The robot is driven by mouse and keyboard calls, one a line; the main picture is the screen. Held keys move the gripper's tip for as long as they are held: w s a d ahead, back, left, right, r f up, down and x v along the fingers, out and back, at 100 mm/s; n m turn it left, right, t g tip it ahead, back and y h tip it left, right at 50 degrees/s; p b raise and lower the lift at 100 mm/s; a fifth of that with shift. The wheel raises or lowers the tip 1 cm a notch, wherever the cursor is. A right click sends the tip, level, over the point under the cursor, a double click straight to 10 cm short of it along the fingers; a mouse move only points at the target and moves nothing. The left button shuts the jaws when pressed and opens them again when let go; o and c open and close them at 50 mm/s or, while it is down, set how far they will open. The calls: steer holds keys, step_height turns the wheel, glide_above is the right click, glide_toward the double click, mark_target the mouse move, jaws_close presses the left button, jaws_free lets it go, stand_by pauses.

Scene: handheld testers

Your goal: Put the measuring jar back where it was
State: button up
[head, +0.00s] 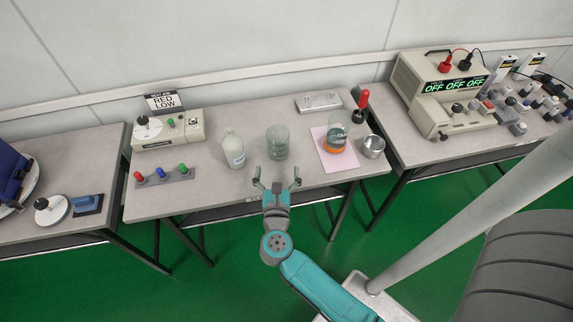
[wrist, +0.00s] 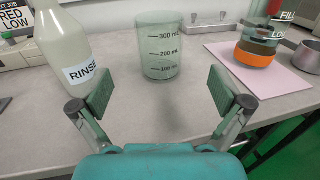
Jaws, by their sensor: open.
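The measuring jar is a clear, greenish beaker with volume marks (head: 277,143), standing upright on the middle table. In the wrist view the jar (wrist: 160,48) stands ahead of my gripper, between the lines of its fingers but beyond the fingertips. My gripper (head: 278,182) is open and empty at the table's front edge, and its two fingers also show in the wrist view (wrist: 168,95). A second clear vessel with an orange base (head: 336,140) stands on a pink sheet (head: 338,161) to the right. It also shows in the wrist view (wrist: 256,48).
A white rinse bottle (head: 233,150) stands close left of the jar. A metal cup (head: 373,147) stands right of the pink sheet. A knob panel (head: 165,175), a control box with a sign (head: 185,130) and a flat metal case (head: 318,103) surround bare tabletop.

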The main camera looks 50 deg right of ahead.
steer(key=s+a+r+m+t+y, duration=0.1)
steer(key=s+a+m+y, duration=0.3)
steer(key=s+m, duration=0.5)
steer(key=s+a+r+m+y, duration=0.3)
steer(key=s+a+m, duration=0.3)
steer(key=s, duration=0.6)
steer(key=s+a+r+m+t+y, duration=0.1)
steer(key=s+a+m+y, duration=0.4)
steer(key=s+m, duration=0.5)
steer(key=shift+s+r+m+t+y, duration=0.3)
steer(key=shift+s+r+m+y, duration=0.1)
steer(key=shift+r+m+y, duration=0.3)
